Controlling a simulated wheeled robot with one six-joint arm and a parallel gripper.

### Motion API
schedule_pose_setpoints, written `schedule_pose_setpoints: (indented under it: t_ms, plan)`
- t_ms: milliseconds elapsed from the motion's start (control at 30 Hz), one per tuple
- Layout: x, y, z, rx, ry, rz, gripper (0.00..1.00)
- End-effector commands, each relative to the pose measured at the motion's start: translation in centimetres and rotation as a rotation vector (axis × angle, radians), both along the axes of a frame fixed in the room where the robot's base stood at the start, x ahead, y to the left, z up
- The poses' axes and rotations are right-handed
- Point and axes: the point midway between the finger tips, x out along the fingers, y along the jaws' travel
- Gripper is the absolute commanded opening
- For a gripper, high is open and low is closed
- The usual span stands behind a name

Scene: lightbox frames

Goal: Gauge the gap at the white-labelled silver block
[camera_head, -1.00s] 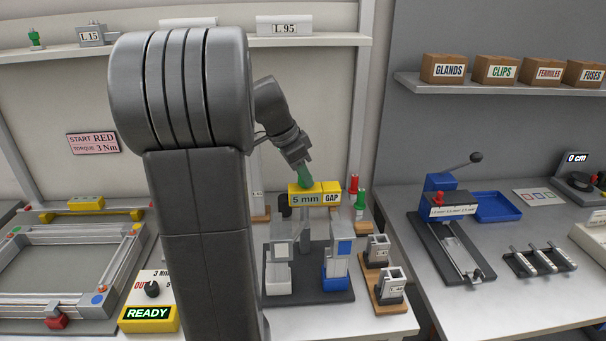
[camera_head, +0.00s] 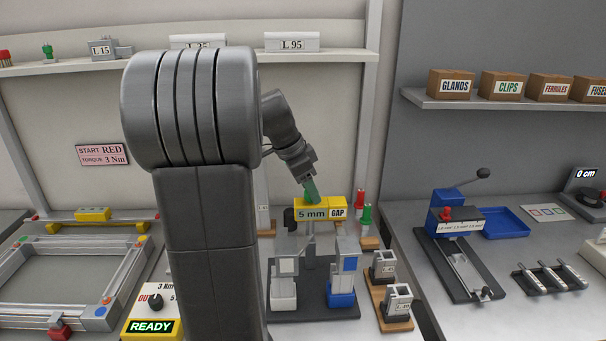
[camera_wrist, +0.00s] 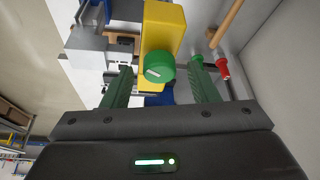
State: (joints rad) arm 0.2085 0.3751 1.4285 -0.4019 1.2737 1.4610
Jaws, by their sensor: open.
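The yellow gap gauge (camera_head: 311,204) reads "5 mm GAP" and stands behind a dark fixture plate (camera_head: 313,312). The white-labelled silver block (camera_head: 287,266) is on the plate's left, over a white base. A blue-labelled silver block (camera_head: 348,264) is on the right, over a blue base. My gripper (camera_head: 310,190), with green fingers, is at the top of the gauge. In the wrist view my gripper (camera_wrist: 162,82) is open. A green knob (camera_wrist: 158,67) on the yellow gauge body (camera_wrist: 163,28) shows between the fingers; contact cannot be told.
Silver blocks on a wooden tray (camera_head: 379,303) stand right of the plate. Red and green pegs (camera_head: 362,206) stand close behind. A yellow READY box (camera_head: 150,327) is at left. A blue-and-grey press (camera_head: 455,235) is on the right bench. My arm hides part of the bench.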

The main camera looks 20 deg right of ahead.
Motion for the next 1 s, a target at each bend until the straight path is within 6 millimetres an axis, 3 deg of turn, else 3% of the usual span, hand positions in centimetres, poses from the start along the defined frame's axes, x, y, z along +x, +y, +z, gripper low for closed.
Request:
schedule_pose_setpoints:
  t_ms: [600,800,1000]
  plan:
    - [0.0,4.6,11.0,-0.001,-0.003,0.002,0.54]
    - [0.0,5.1,12.4,0.000,-0.003,0.001,0.54]
    - [0.0,5.2,12.5,0.000,-0.002,0.001,0.54]
